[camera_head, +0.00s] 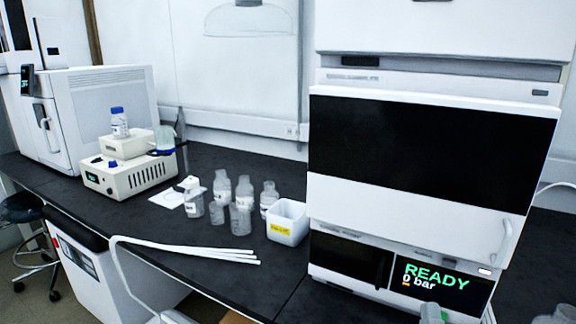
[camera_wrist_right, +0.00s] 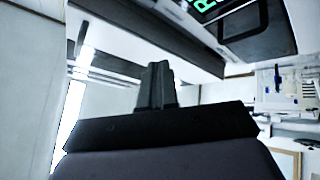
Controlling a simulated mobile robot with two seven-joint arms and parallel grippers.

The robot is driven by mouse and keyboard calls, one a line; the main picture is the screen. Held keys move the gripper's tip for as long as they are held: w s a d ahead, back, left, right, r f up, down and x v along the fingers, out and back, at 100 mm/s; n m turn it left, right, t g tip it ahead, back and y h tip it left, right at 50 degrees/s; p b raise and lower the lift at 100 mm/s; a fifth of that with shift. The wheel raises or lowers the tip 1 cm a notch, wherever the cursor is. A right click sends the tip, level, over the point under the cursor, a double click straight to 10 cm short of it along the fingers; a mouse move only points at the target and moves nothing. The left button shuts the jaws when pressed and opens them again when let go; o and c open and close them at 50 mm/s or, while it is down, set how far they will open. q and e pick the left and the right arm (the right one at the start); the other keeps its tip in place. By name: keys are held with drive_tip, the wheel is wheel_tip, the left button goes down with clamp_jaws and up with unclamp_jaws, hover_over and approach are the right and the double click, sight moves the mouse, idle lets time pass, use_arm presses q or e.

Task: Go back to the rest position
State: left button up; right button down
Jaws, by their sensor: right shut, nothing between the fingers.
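My right gripper (camera_wrist_right: 157,84) shows in the right wrist view as dark fingers pressed together. They are shut with nothing between them. The chromatography stack (camera_head: 409,203) stands at the right in the head view, with a display (camera_head: 432,278) reading READY and 0 bar. Part of that display (camera_wrist_right: 208,5) shows at the top of the right wrist view, apart from the fingers. I cannot clearly make out the right gripper in the head view. My left gripper is not seen.
Several clear bottles (camera_head: 222,187) and a white bin (camera_head: 287,222) with a yellow label stand left of the stack on the dark bench (camera_head: 185,237). White tubes (camera_head: 200,250) lie near its front edge. A stirrer (camera_head: 128,176) and a white instrument (camera_head: 100,112) are further left.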

drive_tip(key=s+a+f+m+g+y+p, duration=0.1)
drive_tip(key=s+a+f+m+g+y, duration=0.2)
drive_tip(key=s+f+g, duration=0.4)
drive_tip(key=s+a+f+m+g+y+p, duration=0.2)
drive_tip(key=s+f+g, duration=0.5)
drive_tip(key=f, duration=0.5)
drive_tip(key=shift+s+a+m+y+p, duration=0.3)
drive_tip(key=shift+s+a+m+y, duration=0.2)
drive_tip(key=shift+s+m+y, duration=0.4)
